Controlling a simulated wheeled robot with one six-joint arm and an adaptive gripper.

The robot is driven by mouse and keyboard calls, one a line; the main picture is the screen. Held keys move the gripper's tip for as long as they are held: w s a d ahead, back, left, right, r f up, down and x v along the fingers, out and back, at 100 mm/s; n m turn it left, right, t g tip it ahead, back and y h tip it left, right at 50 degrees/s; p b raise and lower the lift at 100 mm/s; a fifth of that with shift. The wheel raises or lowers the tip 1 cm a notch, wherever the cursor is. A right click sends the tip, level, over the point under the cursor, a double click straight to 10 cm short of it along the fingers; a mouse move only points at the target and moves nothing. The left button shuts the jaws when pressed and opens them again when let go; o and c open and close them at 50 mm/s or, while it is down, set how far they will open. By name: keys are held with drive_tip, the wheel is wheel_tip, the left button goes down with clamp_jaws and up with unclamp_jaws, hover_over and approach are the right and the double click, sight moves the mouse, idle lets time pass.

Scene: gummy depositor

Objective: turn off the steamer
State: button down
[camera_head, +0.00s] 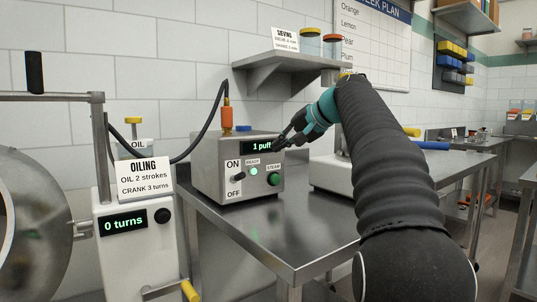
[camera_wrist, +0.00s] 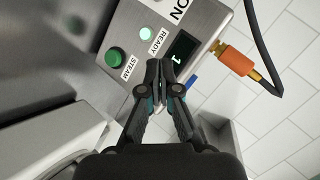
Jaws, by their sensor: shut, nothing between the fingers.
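The steamer (camera_head: 208,150) is a grey metal box on a steel table. Its front has a small toggle switch (camera_head: 237,178) between ON and OFF labels, a lit READY lamp (camera_head: 254,171), a green STEAM button (camera_head: 274,179) and a display (camera_head: 260,147) reading "1 puff". Which way the toggle leans is hard to tell. My gripper (camera_head: 284,142) is shut and empty, in front of the display's right end. In the wrist view its fingertips (camera_wrist: 160,66) appear between the green button (camera_wrist: 115,57) and the display (camera_wrist: 181,46). Contact cannot be told.
An orange hose fitting (camera_head: 227,115) rises from the steamer's top with a dark hose. The oiling machine (camera_head: 130,250) stands at left, with an OILING sign (camera_head: 145,177). A wall shelf (camera_head: 285,65) holds jars above. The steel table (camera_head: 300,228) is clear in front.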

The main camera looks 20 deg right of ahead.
sight(239, 178)
drive_tip(key=x, duration=0.9)
drive_tip(key=shift+a+f, duration=0.1)
drive_tip(key=shift+f, duration=0.05)
drive_tip(key=s+a+f+b, duration=0.1)
drive_tip(key=s+a, duration=0.1)
drive_tip(key=shift+a+f+b, duration=0.25)
drive_tip(key=shift+f+b, duration=0.1)
drive_tip(key=shift+f, duration=0.1)
drive_tip(key=shift+s+f+t+b, duration=0.1)
drive_tip(key=shift+t+b, duration=0.2)
drive_tip(key=shift+b, duration=0.65)
